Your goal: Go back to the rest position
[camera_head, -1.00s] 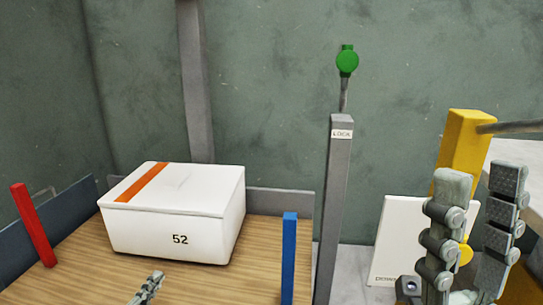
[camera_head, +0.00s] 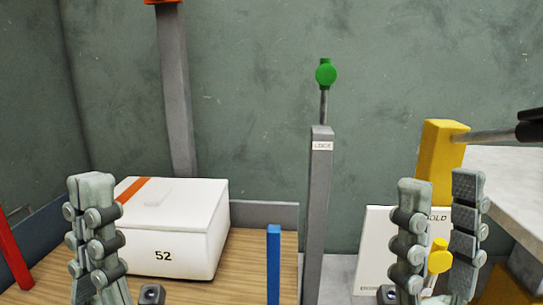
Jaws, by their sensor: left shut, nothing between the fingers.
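My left gripper (camera_head: 97,235) stands upright at the lower left, its fingers together and empty, in front of the left end of the white box (camera_head: 185,238). My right gripper (camera_head: 438,215) stands upright at the lower right, its two fingers apart with nothing seen between them. It is in front of a white sign board (camera_head: 376,240) and a small yellow knob (camera_head: 439,258). My forearms are mostly out of view below.
The white box, marked 52 with an orange stripe, sits on a wooden table (camera_head: 225,290). A red post (camera_head: 14,252), a blue post (camera_head: 273,262) and a grey LOCK post (camera_head: 318,215) with a green knob (camera_head: 325,74) stand around. A yellow post (camera_head: 441,160) with a bar is at right.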

